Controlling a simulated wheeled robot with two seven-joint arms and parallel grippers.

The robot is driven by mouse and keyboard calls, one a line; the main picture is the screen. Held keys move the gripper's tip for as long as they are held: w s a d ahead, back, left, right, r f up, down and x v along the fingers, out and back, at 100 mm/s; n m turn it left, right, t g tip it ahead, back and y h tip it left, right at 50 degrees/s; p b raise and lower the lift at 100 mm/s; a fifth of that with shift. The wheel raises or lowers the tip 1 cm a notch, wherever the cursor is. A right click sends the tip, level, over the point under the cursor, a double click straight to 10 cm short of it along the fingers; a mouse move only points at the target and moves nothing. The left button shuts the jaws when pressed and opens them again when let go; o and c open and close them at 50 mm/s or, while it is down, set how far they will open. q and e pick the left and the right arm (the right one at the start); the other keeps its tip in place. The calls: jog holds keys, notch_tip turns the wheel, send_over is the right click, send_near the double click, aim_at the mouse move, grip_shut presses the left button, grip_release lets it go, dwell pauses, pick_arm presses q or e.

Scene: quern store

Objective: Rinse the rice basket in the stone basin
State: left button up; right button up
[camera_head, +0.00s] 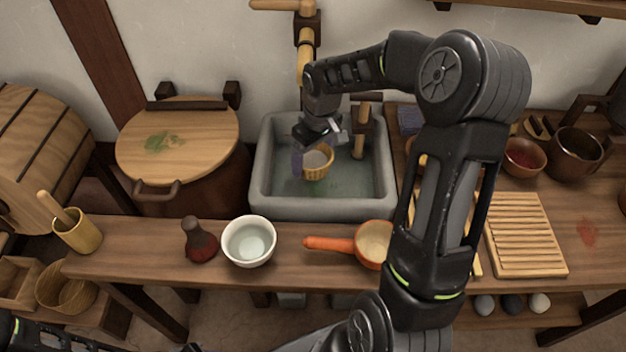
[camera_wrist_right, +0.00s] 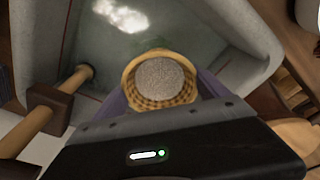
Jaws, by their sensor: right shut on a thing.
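The rice basket (camera_head: 318,174) is a small tan woven basket with pale grains inside; the wrist view shows it (camera_wrist_right: 133,97) nearly filled by the grains. My right gripper (camera_head: 310,156) is shut on the basket, its fingers on either side in the wrist view. The stone basin (camera_head: 265,180) is a grey rectangular trough with greenish water (camera_head: 350,185). The basket is inside the basin's outline, upright or nearly so; I cannot tell whether it touches the water. My left gripper is outside the frames; only dark parts of mine show at the bottom left.
A wooden spout (camera_head: 305,50) stands behind the basin, with a wooden post (camera_head: 361,135) at its right. On the front counter are a dark red bottle (camera_head: 200,242), a white bowl (camera_head: 249,241) and an orange-handled ladle (camera_head: 335,244). A lidded vat (camera_head: 180,150) stands left, a slatted board (camera_head: 522,235) right.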

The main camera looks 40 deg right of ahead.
aim_at(313, 161)
jog(key=shift+r+p, duration=2.45)
jog(key=shift+r, duration=1.3)
notch_tip(313, 161, up, 4)
jog(key=p, duration=0.2)
jog(key=shift+p, duration=0.4)
